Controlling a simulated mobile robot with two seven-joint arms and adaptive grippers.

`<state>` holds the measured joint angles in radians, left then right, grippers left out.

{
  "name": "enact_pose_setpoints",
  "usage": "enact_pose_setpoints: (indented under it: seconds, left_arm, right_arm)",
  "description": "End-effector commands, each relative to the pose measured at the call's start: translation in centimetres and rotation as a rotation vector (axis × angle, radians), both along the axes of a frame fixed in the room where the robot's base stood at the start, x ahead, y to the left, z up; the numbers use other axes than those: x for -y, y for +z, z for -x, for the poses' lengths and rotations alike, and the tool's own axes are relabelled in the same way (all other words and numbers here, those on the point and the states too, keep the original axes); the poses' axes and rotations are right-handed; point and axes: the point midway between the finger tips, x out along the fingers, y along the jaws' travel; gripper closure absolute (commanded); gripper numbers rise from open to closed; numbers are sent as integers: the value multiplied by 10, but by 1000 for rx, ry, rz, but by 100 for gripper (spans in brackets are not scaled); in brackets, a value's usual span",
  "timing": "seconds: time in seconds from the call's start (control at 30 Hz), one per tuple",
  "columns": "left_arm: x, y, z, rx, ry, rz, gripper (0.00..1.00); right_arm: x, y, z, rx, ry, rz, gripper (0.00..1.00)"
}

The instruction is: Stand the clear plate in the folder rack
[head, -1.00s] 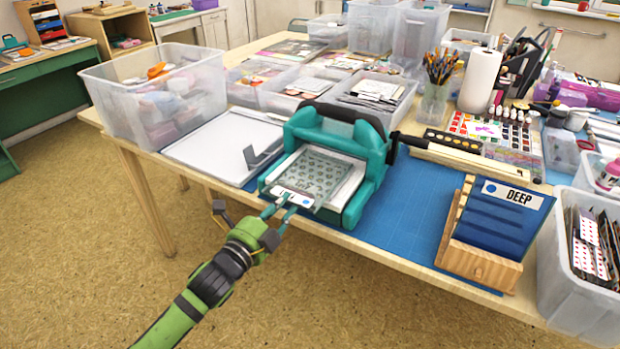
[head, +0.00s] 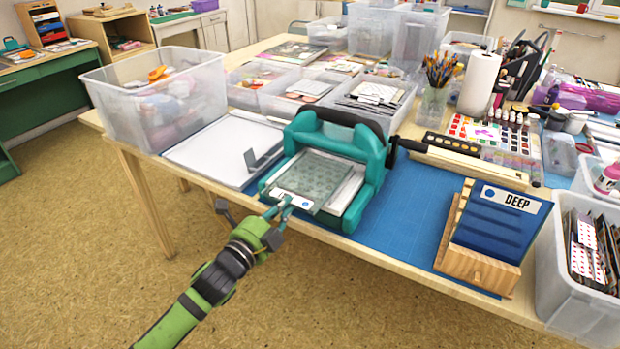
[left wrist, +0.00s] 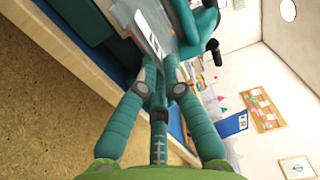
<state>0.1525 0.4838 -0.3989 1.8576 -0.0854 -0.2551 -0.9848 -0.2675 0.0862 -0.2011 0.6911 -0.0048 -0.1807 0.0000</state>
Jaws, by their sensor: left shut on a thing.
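The clear plate (head: 318,182) is a see-through grey-green sheet with a white label at its near edge. It lies tilted over the bed of the teal press (head: 372,172). My left gripper (head: 280,207) is shut on the plate's labelled near edge. In the left wrist view the fingertips (left wrist: 160,62) meet at the plate's white label (left wrist: 149,35). The folder rack (head: 482,270) is wooden and stands at the table's front right. It holds a blue board marked DEEP (head: 506,207). My right gripper is not in view.
A white tray or board (head: 215,150) lies left of the press. A clear bin (head: 155,120) stands at the far left, and a bin of cards (head: 548,280) stands right of the rack. The blue mat (head: 410,208) between press and rack is clear.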

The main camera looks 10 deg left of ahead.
Motion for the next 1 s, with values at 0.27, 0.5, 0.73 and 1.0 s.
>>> enact_pose_setpoints:
  seconds: [0.27,0.5,0.73,1.0]
  left_arm:
    - [-3,17,7,2,-1,1,100]
    - [-3,16,7,2,-1,1,100]
    - [-7,36,17,2,0,0,100]
    - [-11,57,31,2,-1,2,100]
  right_arm:
    - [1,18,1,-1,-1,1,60]
    - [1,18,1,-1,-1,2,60]
    - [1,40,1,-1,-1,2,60]
    - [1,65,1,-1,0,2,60]
